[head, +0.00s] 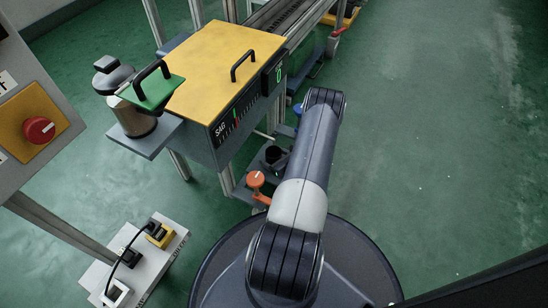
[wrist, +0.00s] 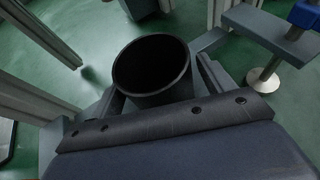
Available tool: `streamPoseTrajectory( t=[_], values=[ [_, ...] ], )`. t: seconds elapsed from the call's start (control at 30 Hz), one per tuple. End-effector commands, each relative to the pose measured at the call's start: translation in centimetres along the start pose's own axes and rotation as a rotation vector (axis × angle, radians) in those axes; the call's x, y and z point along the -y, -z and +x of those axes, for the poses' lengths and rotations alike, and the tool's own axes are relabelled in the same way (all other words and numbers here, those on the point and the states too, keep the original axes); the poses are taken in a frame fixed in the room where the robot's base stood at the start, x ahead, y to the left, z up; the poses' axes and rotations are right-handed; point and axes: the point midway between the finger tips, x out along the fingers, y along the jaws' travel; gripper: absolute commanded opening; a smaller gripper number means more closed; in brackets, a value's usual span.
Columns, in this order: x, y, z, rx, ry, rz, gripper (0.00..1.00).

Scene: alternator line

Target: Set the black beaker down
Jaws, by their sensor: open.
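The black beaker (wrist: 158,98) is upright, its round mouth facing the camera in the wrist view. My gripper (wrist: 155,84) is open, with one finger on each side of the beaker. I cannot tell whether either finger touches it. What is under the beaker is mostly hidden; grey bars show on both sides of it. In the head view a small black round shape (head: 272,154), which looks like the beaker, shows low beside the machine frame, left of my arm. My gripper is not clearly visible there.
A grey machine with a yellow top (head: 222,58) stands behind, left of my arm. An orange knob (head: 256,179) is close to the black shape. A blue-topped clamp (wrist: 304,13) with a metal foot (wrist: 263,80) is right of the beaker. Green floor at right is clear.

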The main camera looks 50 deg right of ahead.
Motion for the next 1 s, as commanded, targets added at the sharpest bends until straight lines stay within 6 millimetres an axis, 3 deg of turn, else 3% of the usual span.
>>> streamPoseTrajectory(
  t=[0.2, 0.7, 1.0],
  values=[
    [0.1, -0.4, -0.5, -0.001, 0.001, 0.001, 0.77],
    [0.1, -0.5, -10.1, 0.0, 0.004, 0.003, 0.77],
    [0.0, -0.3, -12.1, 0.0, 0.0, 0.0, 0.77]
  ],
)
